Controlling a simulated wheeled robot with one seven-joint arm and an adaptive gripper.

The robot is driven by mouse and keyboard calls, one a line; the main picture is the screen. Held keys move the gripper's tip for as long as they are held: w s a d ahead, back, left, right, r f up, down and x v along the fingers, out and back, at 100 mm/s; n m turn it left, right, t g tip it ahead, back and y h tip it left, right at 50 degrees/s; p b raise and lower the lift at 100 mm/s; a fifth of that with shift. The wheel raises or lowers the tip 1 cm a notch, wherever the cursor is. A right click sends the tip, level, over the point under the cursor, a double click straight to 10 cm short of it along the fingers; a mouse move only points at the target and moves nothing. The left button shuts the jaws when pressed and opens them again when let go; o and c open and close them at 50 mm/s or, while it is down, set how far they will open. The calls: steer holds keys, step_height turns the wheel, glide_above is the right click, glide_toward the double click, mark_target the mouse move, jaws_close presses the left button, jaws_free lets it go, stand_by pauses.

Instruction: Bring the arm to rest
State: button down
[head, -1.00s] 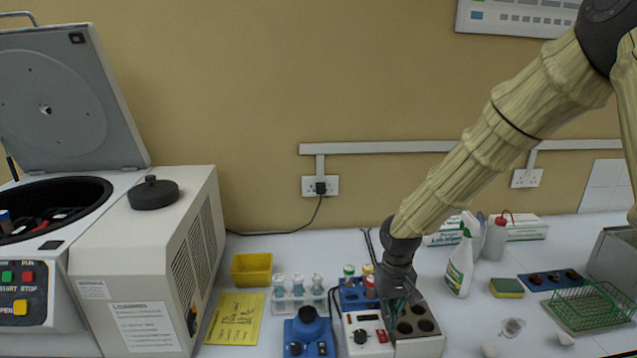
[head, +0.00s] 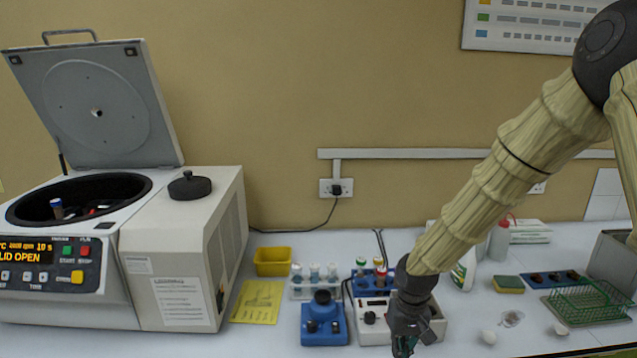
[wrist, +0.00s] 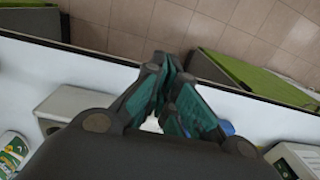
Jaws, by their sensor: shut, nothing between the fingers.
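My gripper (head: 404,345) hangs low at the front of the bench in the head view, in front of the white heating block (head: 374,322), partly covering it. In the wrist view my gripper's fingers (wrist: 168,75) are together with nothing between them. My arm with its beige sleeve (head: 500,170) comes down from the upper right of the head view. The gripper's tips lie over the bench's front part in the head view; the wrist view looks past the bench edge to a tiled floor.
The centrifuge (head: 180,260) stands open at left. A blue mixer (head: 324,320), a vial rack (head: 314,280) and a yellow tray (head: 272,262) stand left of the gripper. A spray bottle (head: 464,270), a sponge (head: 508,284) and a green wire rack (head: 590,302) are at right.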

steer(key=s+a+f+y, duration=0.1)
steer(key=s+f, duration=0.4)
steer(key=f, duration=0.2)
steer(key=s+a+f, duration=0.1)
steer(key=s+f, duration=0.4)
steer(key=f, duration=0.2)
steer(key=s+d+f, duration=0.2)
steer(key=s+f, duration=0.3)
steer(key=s, duration=0.3)
steer(key=s+d+f+h+b, duration=0.1)
steer(key=s+d+f, duration=0.1)
steer(key=s+f, duration=0.3)
steer(key=s+d+f+m, duration=0.1)
steer(key=s+f, duration=0.4)
steer(key=s, duration=0.7)
steer(key=shift+d+f+h, duration=0.3)
steer(key=shift+d+f, duration=0.05)
steer(key=shift+d, duration=0.15)
